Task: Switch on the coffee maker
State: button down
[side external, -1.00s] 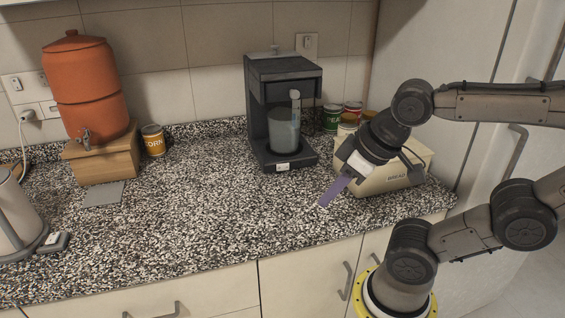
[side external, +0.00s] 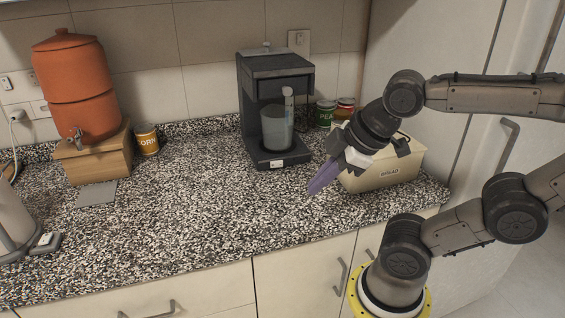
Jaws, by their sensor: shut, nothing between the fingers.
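The black coffee maker (side external: 268,80) stands upright on the speckled counter near the back wall. A grey translucent jug (side external: 277,127) with a light handle sits in its bay. A small white switch or label (side external: 277,164) shows on the front edge of its base. My gripper (side external: 318,187) has purple fingers that are shut and empty. It hangs above the counter, to the right of and in front of the coffee maker, apart from it. The gripper's wrist overlaps the bread box in this view.
A cream bread box (side external: 395,176) stands right of the coffee maker, close behind my gripper. Several cans (side external: 325,115) stand behind it. An orange water dispenser (side external: 75,85) on a wooden stand and a corn can (side external: 147,139) are at the left. The counter's middle (side external: 190,210) is clear.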

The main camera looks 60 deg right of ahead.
aim_at(277, 164)
jog(key=w+d+r+n+h, duration=0.1)
jog(key=w+d+n, duration=0.3)
jog(key=w+n, duration=0.3)
jog(key=w+d+r+n+h, duration=0.15)
jog(key=w+d+n, duration=0.25)
jog(key=n, duration=0.6)
jog(key=w+d+f+n+g, duration=0.2)
jog(key=w+d+f+g, duration=0.1)
jog(key=d+f, duration=0.6)
jog(key=shift+w+d+n+h, duration=0.35)
jog(key=shift+w+d, duration=0.1)
jog(key=shift+d, duration=0.55)
jog(key=shift+g, duration=0.3)
jog(key=x, duration=0.9)
jog(key=shift+w+d+f, duration=0.2)
jog(key=shift+w+d, duration=0.3)
jog(key=shift+d, duration=0.1)
jog(key=shift+w+d+f, duration=0.2)
jog(key=shift+w+d, duration=0.3)
jog(key=shift+d, duration=0.15)
jog(key=shift+w+d, duration=0.4)
jog(key=shift+d, duration=0.1)
